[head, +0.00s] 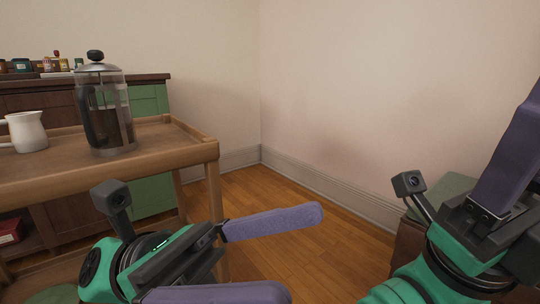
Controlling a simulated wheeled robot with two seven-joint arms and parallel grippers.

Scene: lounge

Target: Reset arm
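My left gripper (305,252) is at the lower middle of the head view, beside the near right corner of the wooden cart. Its two purple fingers point right and are spread apart, with only floor showing between them, so it is open and empty. My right gripper (512,150) is at the right edge. One purple finger points up and the rest runs out of the picture, so its opening cannot be judged. Neither gripper visibly touches anything.
The wooden cart (180,138) at left carries a French press (106,112) with dark contents and a white pitcher (27,131). A dark box-like piece (407,246) stands by my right arm. Floor (300,250) between is clear.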

